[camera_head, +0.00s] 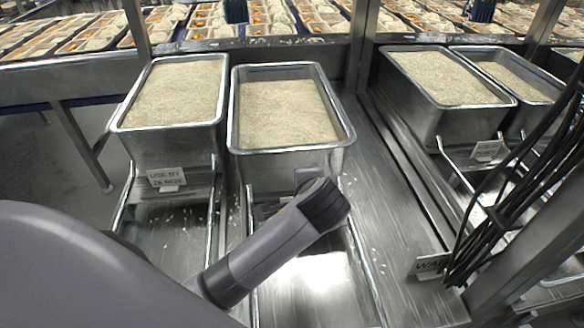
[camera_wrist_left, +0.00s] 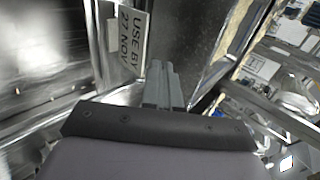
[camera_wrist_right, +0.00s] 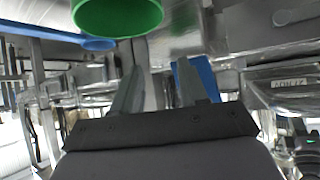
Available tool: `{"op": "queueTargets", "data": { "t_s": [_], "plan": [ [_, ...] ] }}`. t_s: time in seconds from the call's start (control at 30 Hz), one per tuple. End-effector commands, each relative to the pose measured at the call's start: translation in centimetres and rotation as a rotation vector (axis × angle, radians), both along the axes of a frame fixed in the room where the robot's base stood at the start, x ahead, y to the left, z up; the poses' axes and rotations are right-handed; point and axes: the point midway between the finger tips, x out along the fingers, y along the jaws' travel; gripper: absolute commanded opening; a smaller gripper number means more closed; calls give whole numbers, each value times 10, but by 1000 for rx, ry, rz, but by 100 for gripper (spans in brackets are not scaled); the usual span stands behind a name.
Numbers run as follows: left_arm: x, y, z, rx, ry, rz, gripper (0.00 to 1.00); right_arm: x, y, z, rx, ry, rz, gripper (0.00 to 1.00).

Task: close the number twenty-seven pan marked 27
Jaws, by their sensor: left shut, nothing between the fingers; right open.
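A deep steel pan of rice (camera_head: 290,165) stands in the middle of the head view on rails, its near rim slightly closer to me than its left neighbour's. Its front label is hidden there. In the left wrist view a label reading "USE BY 27 NOV" (camera_wrist_left: 132,42) is close beside the fingers, next to a dark steel wall (camera_wrist_left: 190,30). My left gripper (camera_wrist_left: 162,68) is shut and empty, near this wall; contact cannot be told. In the head view my left wrist is in front of the middle pan. My right gripper (camera_wrist_right: 158,75) is open and empty, outside the head view.
A second rice pan (camera_head: 165,142) with its own label (camera_head: 167,178) stands to the left. Two more pans (camera_head: 465,122) stand right, beyond a steel post. Black cables (camera_head: 500,200) hang at right. A green cylinder (camera_wrist_right: 118,15) and blue part (camera_wrist_right: 197,75) are near my right gripper.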

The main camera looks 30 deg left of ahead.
Motion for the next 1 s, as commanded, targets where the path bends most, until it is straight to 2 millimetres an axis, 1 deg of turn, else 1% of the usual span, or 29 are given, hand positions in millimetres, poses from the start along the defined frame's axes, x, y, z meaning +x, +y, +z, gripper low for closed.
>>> {"op": "queueTargets", "data": {
  "t_s": [0.13, 0.27, 0.6, 0.77, 0.9, 1.0],
  "plan": [
    [-2, 0, 0, 0, -8, 8, 0, 0, 0, 0, 0, 0, 0, 43],
    [5, 5, -7, 2, -7, 10, 0, 0, 0, -1, 0, 1, 0, 43],
    [42, 34, -48, 2, -6, 11, 0, 0, 0, -7, 0, 1, 0, 43],
    [58, 46, -66, 1, -7, 10, 0, 0, 0, -10, 0, 1, 0, 43],
    [76, 59, -62, -1, -9, 9, 0, 0, 0, -8, -1, 2, -1, 43],
    [83, 64, -62, 0, -9, 9, 0, 0, 0, -7, -1, 2, -1, 43]
  ]
}}
